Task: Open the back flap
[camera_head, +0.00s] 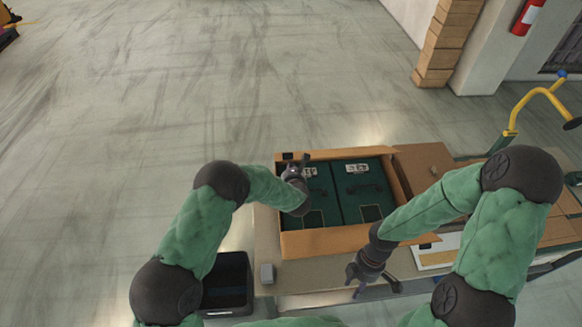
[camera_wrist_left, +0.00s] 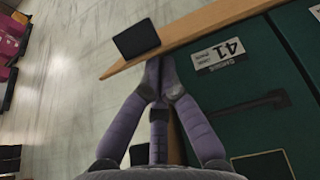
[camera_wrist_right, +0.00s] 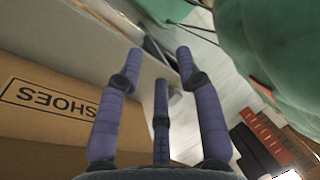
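An open cardboard carton (camera_head: 325,242) sits on the table, with two dark green shoe boxes (camera_head: 362,190) inside. Its back flap (camera_head: 338,153) shows as a thin strip along the far edge. The same cardboard edge crosses the left wrist view (camera_wrist_left: 215,22), with a black square (camera_wrist_left: 137,38) on it. My left gripper (camera_head: 304,161) is at the carton's back left corner. Its fingertips are together right at the cardboard edge; whether cardboard is between them is hidden. My right gripper (camera_head: 366,288) is open and empty in front of the carton.
A brown flap or board (camera_head: 425,165) lies to the carton's right. A small grey block (camera_head: 267,273) is on the table's front left. A yellow rail (camera_head: 520,105) stands at the right. The floor beyond the table is clear.

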